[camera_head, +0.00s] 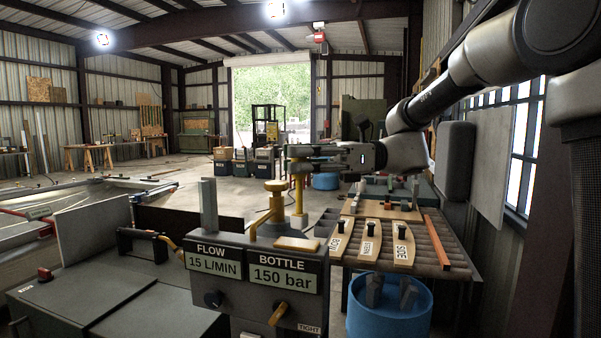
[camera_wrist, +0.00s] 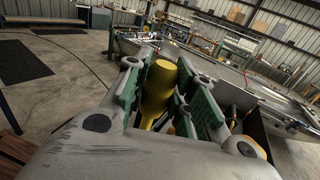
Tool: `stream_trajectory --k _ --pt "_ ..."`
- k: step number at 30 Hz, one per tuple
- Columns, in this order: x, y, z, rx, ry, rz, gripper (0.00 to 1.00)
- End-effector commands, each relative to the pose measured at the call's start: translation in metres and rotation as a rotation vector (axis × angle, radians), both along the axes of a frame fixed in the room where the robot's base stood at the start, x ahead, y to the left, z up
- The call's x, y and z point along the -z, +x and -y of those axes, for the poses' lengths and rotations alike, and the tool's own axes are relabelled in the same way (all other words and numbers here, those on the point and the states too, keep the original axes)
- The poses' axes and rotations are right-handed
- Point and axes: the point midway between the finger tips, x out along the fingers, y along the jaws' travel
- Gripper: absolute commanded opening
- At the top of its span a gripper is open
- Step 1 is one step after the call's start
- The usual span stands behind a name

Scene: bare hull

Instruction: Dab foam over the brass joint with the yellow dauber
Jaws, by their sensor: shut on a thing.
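The yellow dauber (camera_head: 298,195) hangs upright from my gripper (camera_head: 302,157) in the head view. In the wrist view its thick yellow handle (camera_wrist: 158,82) is between the green-padded fingers of my gripper (camera_wrist: 160,92), which is shut on it. The brass joint (camera_head: 276,203) stands on the grey panel box in the head view, with a round knob-like top. The dauber is just right of it in the picture; I cannot tell the gap in depth. The dauber's lower end is partly hard to make out, and no foam is clearly visible.
The panel box (camera_head: 235,250) carries FLOW 15 L/MIN and BOTTLE 150 bar labels. To the right, a slatted bench (camera_head: 436,240) holds wooden boards marked BOW, KEEN-like and SIDE. A blue tub (camera_head: 390,312) stands in front.

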Motion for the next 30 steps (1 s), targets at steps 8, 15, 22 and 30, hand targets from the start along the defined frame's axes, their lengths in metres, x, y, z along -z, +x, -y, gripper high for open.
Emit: stream_trajectory --k 8,15,22,30 --pt "-0.026 -0.003 -0.002 0.001 0.0 0.003 0.0" --pt "-0.039 -0.005 -0.003 0.002 0.0 0.0 0.0" --pt "-0.04 -0.005 -0.003 0.003 0.0 0.0 0.0" --pt "-0.039 -0.005 -0.003 0.003 0.0 0.0 0.0"
